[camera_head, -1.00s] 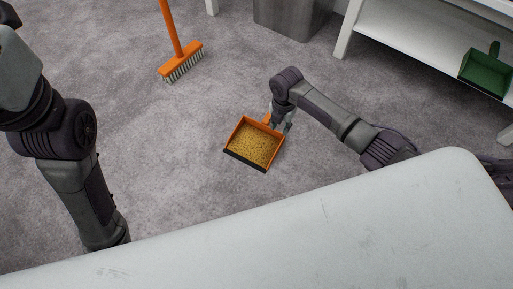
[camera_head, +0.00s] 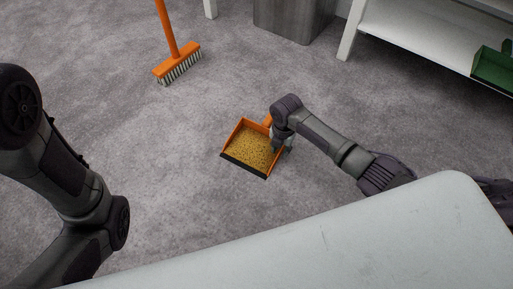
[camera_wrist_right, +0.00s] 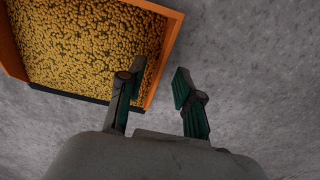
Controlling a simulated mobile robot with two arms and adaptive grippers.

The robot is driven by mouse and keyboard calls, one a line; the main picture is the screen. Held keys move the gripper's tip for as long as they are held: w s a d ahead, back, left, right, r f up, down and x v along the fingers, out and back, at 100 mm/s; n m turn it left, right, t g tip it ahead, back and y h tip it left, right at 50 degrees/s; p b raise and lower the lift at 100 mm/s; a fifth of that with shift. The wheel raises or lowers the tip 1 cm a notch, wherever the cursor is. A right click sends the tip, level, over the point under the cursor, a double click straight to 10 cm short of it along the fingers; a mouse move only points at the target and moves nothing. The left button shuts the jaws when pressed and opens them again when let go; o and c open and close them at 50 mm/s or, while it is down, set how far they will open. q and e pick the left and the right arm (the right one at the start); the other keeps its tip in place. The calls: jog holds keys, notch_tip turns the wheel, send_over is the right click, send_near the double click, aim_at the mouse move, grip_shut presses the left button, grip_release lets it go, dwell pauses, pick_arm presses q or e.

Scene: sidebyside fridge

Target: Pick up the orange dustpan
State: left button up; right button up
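The orange dustpan (camera_head: 234,129) lies on the grey carpet in the middle of the head view, filled with yellow grains. Its black front lip faces the bottom of the picture. It also shows at the upper left of the right wrist view (camera_wrist_right: 156,72). My right gripper (camera_head: 284,143) is at the pan's right side, near the base of the handle. In the right wrist view my right gripper (camera_wrist_right: 160,82) is open. One finger overlaps the pan's inside and the other is outside its side wall; contact cannot be told. My left arm shows at the left, but its gripper does not.
An orange broom (camera_head: 177,62) stands behind the dustpan to the left. A grey bin (camera_head: 296,18) and a white shelf (camera_head: 410,45) holding a green dustpan (camera_head: 495,68) are at the back. A pale surface (camera_head: 330,245) fills the front. Carpet around the dustpan is clear.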

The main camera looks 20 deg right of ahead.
notch_tip(320, 180, down, 2)
jog(key=shift+f+b, duration=0.1)
jog(key=shift+b, duration=0.3)
grip_shut()
jog(key=shift+r, duration=0.3)
